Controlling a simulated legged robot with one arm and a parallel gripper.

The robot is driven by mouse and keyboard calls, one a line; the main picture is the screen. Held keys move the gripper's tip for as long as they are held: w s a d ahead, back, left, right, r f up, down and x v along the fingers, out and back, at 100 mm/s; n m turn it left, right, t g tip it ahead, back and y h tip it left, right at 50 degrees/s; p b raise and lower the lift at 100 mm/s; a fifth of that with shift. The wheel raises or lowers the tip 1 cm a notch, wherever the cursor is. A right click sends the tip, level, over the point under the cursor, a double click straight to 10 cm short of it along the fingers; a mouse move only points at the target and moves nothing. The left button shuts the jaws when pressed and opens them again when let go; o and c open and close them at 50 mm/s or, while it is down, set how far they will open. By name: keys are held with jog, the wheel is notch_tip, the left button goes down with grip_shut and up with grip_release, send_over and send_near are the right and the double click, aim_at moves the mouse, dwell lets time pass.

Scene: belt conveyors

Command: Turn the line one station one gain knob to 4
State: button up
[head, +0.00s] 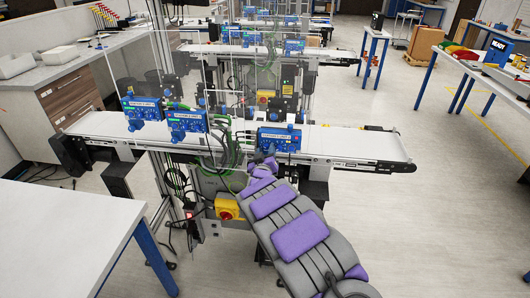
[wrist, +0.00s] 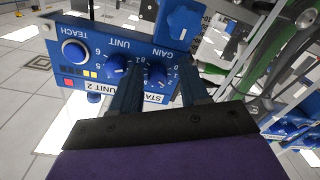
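A blue control box (wrist: 100,45) fills the upper left of the wrist view, upside down. In the head view my gripper (head: 264,160) is at the right-hand box (head: 279,138).
Two more blue boxes, left (head: 142,108) and middle (head: 187,121), stand along the near conveyor (head: 350,143). A clear upright panel and cables are close by. A yellow-and-red switch (head: 227,207) is below. A white table (head: 60,235) is at lower left; floor at right is free.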

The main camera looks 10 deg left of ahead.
jog(key=shift+a, duration=0.2)
jog(key=shift+c, duration=0.6)
jog(key=shift+r, duration=0.2)
jog(key=shift+c, duration=0.8)
jog(key=shift+s+d, duration=0.1)
jog(key=shift+d, duration=0.2)
jog(key=c, duration=0.3)
grip_shut()
jog(key=shift+a, duration=0.1)
